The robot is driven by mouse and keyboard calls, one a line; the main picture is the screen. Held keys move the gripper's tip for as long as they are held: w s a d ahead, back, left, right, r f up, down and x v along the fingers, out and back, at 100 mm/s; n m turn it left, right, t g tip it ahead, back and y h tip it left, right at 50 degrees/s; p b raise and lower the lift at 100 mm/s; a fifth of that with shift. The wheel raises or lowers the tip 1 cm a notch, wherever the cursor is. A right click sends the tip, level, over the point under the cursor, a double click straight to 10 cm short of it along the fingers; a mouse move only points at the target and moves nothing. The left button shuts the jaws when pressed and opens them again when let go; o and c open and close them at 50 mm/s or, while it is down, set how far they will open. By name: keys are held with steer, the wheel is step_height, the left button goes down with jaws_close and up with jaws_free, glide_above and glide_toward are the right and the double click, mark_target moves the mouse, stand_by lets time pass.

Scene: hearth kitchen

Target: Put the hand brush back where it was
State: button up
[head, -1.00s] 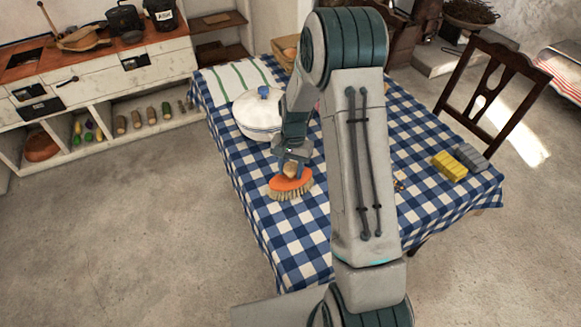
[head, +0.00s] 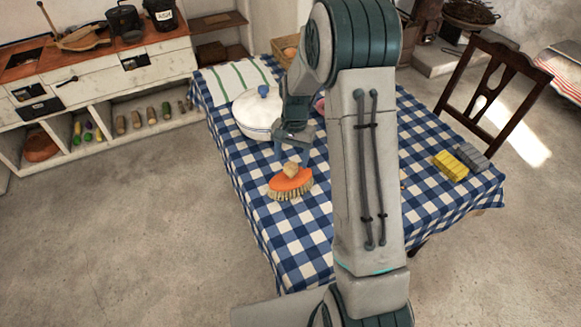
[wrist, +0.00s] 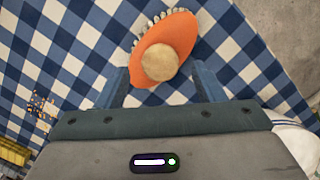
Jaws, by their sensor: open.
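The hand brush (head: 291,183) has an orange body, pale bristles and a round wooden knob. It rests bristles down on the blue checked tablecloth (head: 300,235), near the table's left edge. My gripper (head: 283,153) is above and just behind the brush in the head view. In the wrist view the brush (wrist: 163,50) lies beyond the fingers, with its knob in line with the gap between them. My gripper (wrist: 160,84) is open, with nothing between the fingers.
A white lidded pot (head: 257,113) stands behind the brush, close to my gripper. A yellow block (head: 449,165) and a grey block (head: 471,157) lie at the table's right. A striped towel (head: 237,76) lies at the back. Crumbs (wrist: 41,106) show on the cloth.

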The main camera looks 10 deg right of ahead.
step_height(320, 180, up, 7)
steer(key=s+r+n+t, duration=0.2)
steer(key=s+r+n, duration=0.1)
steer(key=s+r, duration=0.75)
steer(key=s+n+t+h, duration=0.1)
steer(key=s+n+t, duration=0.1)
steer(key=s, duration=1.1)
steer(key=shift+a+n+b, duration=0.2)
steer(key=shift+n+b, duration=0.15)
steer(key=shift+n, duration=0.55)
steer(key=shift+s+r, duration=0.1)
steer(key=shift+c, duration=0.2)
